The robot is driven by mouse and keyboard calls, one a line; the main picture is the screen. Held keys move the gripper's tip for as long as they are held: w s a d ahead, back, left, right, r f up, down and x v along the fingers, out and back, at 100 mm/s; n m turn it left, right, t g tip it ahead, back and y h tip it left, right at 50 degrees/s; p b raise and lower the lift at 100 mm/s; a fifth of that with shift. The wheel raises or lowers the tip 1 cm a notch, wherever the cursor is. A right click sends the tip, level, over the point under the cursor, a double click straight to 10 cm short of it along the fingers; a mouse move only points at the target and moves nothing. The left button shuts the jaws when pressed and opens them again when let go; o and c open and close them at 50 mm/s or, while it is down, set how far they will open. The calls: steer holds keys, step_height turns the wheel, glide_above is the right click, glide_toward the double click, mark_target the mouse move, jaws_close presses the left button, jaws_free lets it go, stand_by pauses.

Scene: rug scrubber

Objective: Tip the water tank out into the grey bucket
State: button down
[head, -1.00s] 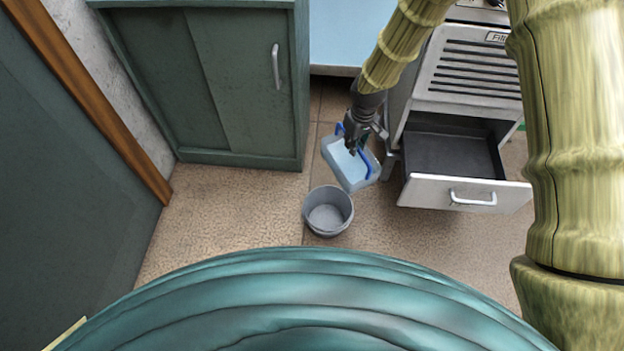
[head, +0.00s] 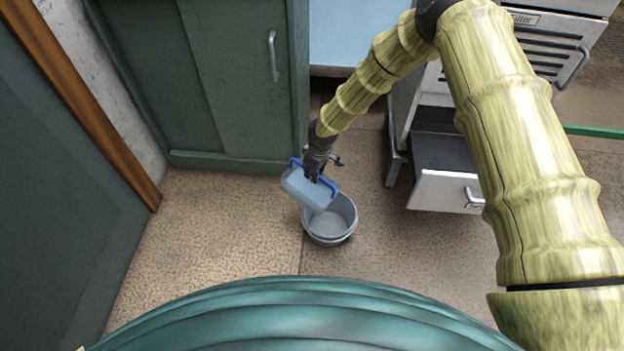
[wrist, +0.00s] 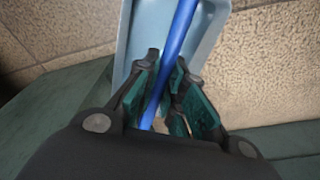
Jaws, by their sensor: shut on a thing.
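The water tank (head: 309,188) is a light blue, open-topped box with a blue bar handle. My gripper (head: 318,176) is shut on that handle and holds the tank up at the left rim of the grey bucket (head: 331,238). The tank looks tilted and overlaps the bucket's upper left part in the head view. In the wrist view, the fingers (wrist: 160,95) close around the blue handle, with the tank (wrist: 208,40) behind it. I cannot tell whether the tank touches the bucket, or whether water is in either.
A green cabinet (head: 235,80) stands behind to the left. On the right is a metal unit with an open drawer (head: 445,190). The tan floor (head: 215,225) left of the bucket is clear. A dark green panel (head: 60,200) with a wooden edge is at far left.

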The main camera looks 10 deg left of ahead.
mark_target(326, 181)
steer(key=shift+w+a+f, duration=0.1)
steer(key=shift+a+f, duration=0.15)
steer(key=shift+f, duration=0.2)
steer(key=shift+d+r+y, duration=0.1)
steer(key=shift+r+y, duration=0.05)
steer(key=shift+y, duration=0.15)
steer(key=shift+s+d+r+t+y+b, duration=0.3)
steer(key=shift+t+b, duration=0.1)
steer(key=shift+b, duration=0.25)
steer(key=shift+s+d+r+y+b, duration=0.15)
steer(key=shift+d+r+y+b, duration=0.2)
steer(key=shift+b, duration=0.4)
steer(key=shift+s+d+r+t+y+b, duration=0.15)
steer(key=shift+d+t+y+b, duration=0.3)
steer(key=shift+b, duration=0.9)
steer(key=shift+s+d+f+t+y+b, duration=0.15)
steer(key=shift+t+y+b, duration=0.35)
steer(key=shift+b, duration=0.8)
steer(key=shift+s+d+r+t+y+b, duration=0.1)
steer(key=shift+s+d+t+y+b, duration=0.3)
steer(key=shift+b, duration=1.15)
steer(key=shift+s+d+g+y+b, duration=0.1)
steer(key=shift+d+y+b, duration=0.45)
steer(key=shift+b, duration=0.95)
steer(key=shift+s+d+f+t+y+b, duration=0.2)
steer(key=shift+s+d+t+y+b, duration=0.35)
steer(key=shift+b, duration=1.2)
